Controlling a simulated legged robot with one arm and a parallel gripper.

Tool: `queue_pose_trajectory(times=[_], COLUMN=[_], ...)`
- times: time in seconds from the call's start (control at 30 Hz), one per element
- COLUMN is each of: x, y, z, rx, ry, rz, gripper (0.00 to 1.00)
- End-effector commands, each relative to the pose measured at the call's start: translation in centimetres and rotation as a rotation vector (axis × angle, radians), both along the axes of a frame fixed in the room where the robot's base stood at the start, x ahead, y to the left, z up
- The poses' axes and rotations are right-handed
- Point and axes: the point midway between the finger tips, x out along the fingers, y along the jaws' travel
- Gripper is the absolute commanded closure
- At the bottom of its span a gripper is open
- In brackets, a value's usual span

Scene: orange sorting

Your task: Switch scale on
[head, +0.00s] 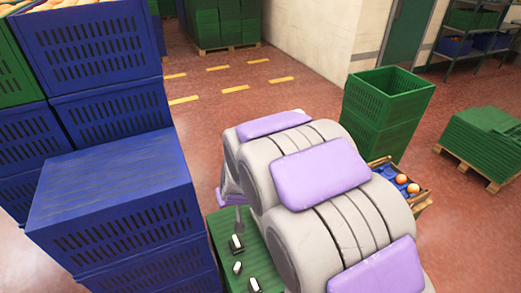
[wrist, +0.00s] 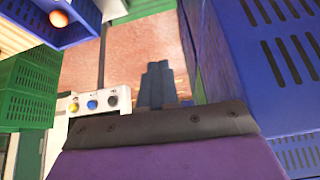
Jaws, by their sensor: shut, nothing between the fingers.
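A white panel, which looks like the scale's control box (wrist: 82,123), is in the wrist view left of my gripper. It carries a yellow button (wrist: 74,107), a blue button (wrist: 92,105) and a dark round knob or button (wrist: 112,101). My gripper (wrist: 157,66) is shut and empty, with its fingers to the right of the panel and apart from the buttons in the picture. I cannot tell the depth between them. In the head view my arm covers the middle, and I make out neither my gripper nor the panel there.
Blue crates (head: 112,205) are stacked on the left. A green surface (head: 225,240) lies beside my arm. A blue crate wall (wrist: 285,70) is close at right in the wrist view.

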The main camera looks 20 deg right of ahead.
Motion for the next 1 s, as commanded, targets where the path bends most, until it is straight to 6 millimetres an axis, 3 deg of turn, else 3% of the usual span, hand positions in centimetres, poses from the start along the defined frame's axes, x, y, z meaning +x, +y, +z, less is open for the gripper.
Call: queue_pose_trajectory(times=[0.1, 0.2, 0.43, 0.7, 1.0], x=[4.3, 7.3, 11.7, 12.2, 10.7], y=[-2.3, -4.6, -10.3, -16.4, -18.8], z=[-2.1, -3.4, -5.9, -7.6, -7.5], rx=[-0.074, -0.159, -0.420, -0.813, -1.109], ry=[-0.102, -0.193, -0.377, -0.529, -0.615], rz=[-0.047, -0.087, -0.173, -0.222, -0.218], gripper=[1.00, 1.00, 1.00, 1.00, 1.00])
